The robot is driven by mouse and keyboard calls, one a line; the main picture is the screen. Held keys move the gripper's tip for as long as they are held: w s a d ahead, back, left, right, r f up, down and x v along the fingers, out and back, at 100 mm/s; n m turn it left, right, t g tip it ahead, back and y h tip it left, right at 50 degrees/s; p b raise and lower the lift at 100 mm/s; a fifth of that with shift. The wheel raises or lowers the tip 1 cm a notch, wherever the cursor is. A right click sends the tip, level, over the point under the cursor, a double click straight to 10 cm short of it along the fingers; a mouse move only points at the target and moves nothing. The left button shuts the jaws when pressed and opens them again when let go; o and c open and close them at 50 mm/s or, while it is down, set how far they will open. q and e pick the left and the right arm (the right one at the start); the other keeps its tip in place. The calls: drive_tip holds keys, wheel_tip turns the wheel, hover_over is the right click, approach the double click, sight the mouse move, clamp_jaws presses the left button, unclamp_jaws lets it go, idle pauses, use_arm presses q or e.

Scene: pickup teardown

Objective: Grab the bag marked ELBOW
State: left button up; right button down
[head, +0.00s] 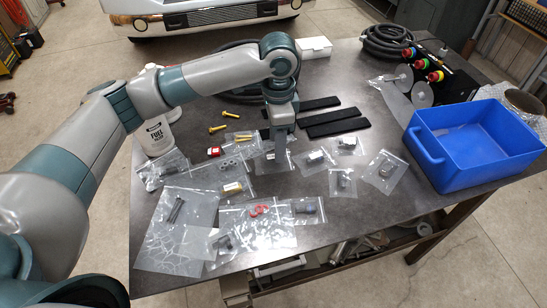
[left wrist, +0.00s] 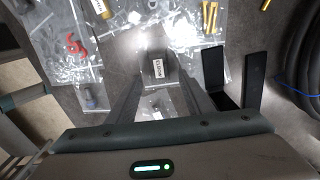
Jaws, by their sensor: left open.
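My left gripper (head: 281,160) points down over the bags on the dark table. Its fingers are apart in the left wrist view (left wrist: 158,62). Between them lies a clear bag with a dark part and a white label (left wrist: 158,71); the label seems to read ELBOW, but the print is small. In the head view my fingers partly hide this bag. Whether the fingers touch it I cannot tell. Close to its right lies another clear bag with a grey fitting (head: 317,157). My right gripper is not in view.
More clear bags lie around, including one with red rings (head: 258,210) and one with a fitting (head: 343,181). Black bars (head: 336,127) lie behind the gripper.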

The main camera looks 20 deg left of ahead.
sight(273, 159)
use_arm(q)
drive_tip(key=shift+f+p, duration=0.55)
drive_tip(key=shift+f, duration=1.45)
drive_tip(key=c, duration=1.1)
